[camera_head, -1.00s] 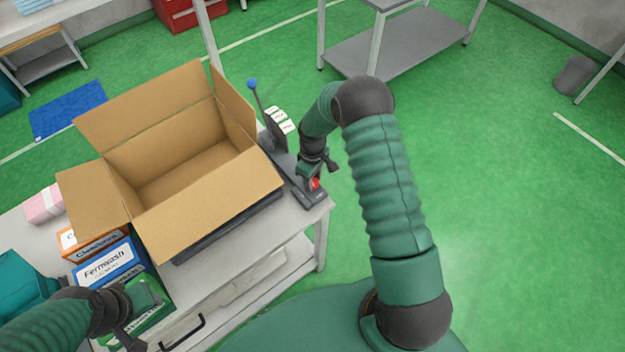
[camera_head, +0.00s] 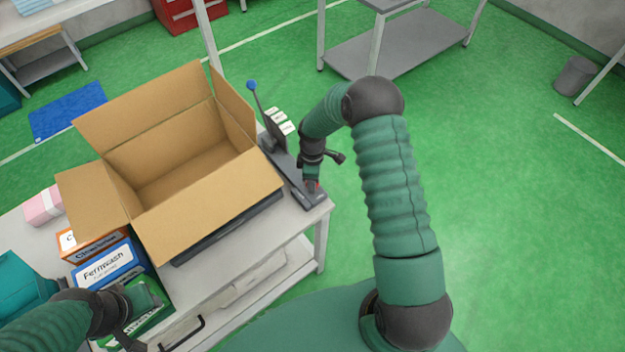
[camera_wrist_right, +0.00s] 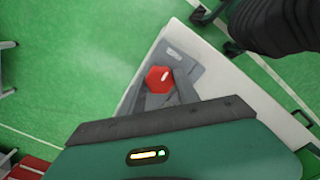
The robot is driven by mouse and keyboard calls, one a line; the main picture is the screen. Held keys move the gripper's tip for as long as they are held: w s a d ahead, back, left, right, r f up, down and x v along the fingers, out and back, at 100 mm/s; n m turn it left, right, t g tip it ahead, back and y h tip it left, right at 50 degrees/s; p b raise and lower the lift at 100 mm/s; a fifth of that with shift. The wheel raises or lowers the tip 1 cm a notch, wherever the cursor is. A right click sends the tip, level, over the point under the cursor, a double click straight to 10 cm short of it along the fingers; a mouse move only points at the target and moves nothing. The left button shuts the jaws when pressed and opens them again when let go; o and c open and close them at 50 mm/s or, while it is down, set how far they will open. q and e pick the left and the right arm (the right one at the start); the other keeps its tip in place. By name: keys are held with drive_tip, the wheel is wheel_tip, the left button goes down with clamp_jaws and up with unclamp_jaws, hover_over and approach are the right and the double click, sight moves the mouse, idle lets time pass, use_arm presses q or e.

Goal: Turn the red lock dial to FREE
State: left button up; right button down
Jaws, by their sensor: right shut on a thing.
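The red lock dial (camera_head: 313,185) sits at the near end of a dark grey panel (camera_head: 318,198) on the bench's right edge, mostly hidden in the head view. In the right wrist view the dial (camera_wrist_right: 158,78) is a red faceted knob with a short white mark. My right gripper (camera_head: 310,184) points down at it, its two grey fingers on either side, shut on it. A small pale label (camera_wrist_right: 175,54) on the panel is too small to read. My left gripper (camera_head: 132,338) is at the lower left, by a green box, away from the dial; its jaws are unclear.
An open cardboard box (camera_head: 190,160) stands left of the panel. A blue-tipped lever (camera_head: 252,86) and white tabs (camera_head: 280,124) rise behind the dial. Cartons, including a blue one (camera_head: 108,262), stand at the left.

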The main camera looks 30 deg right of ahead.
drive_tip(key=shift+w+r, duration=0.15)
drive_tip(key=shift+w, duration=0.1)
drive_tip(key=c, duration=1.2)
unclamp_jaws()
drive_tip(key=o, duration=0.3)
drive_tip(key=shift+s, duration=0.1)
wheel_tip(320, 180, up, 16)
drive_tip(key=b, duration=0.1)
drive_tip(key=shift+r+b, duration=0.25)
drive_tip(key=shift+b, duration=0.15)
